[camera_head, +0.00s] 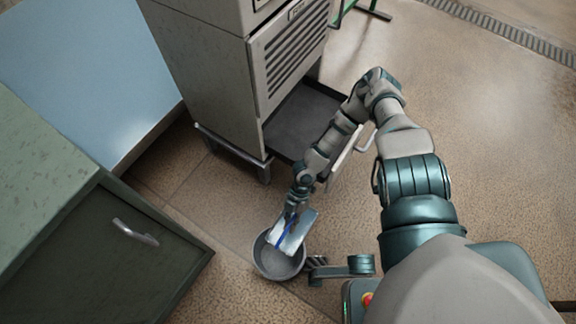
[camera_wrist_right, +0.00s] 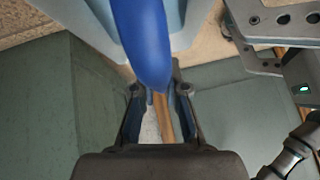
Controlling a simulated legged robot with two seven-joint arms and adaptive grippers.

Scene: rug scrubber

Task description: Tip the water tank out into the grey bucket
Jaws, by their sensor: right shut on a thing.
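The water tank (camera_head: 291,232) is a pale, boxy container with a blue handle (camera_head: 286,231). It is tilted over the grey bucket (camera_head: 269,268), covering part of its opening. The bucket stands on the floor. My right gripper (camera_head: 293,208) is shut on the tank's handle. In the right wrist view the blue handle (camera_wrist_right: 143,40) runs down between the two fingers (camera_wrist_right: 158,98), with the pale tank body (camera_wrist_right: 103,20) behind it. I cannot see any water stream or the water level. My left gripper is not in view.
A grey cabinet (camera_head: 200,60) with a louvred front and a dark low tray (camera_head: 300,118) stands behind the bucket. A green cabinet (camera_head: 120,250) with a metal handle is at the left. The brown floor right of my arm is open, with a drain grate (camera_head: 510,35) beyond.

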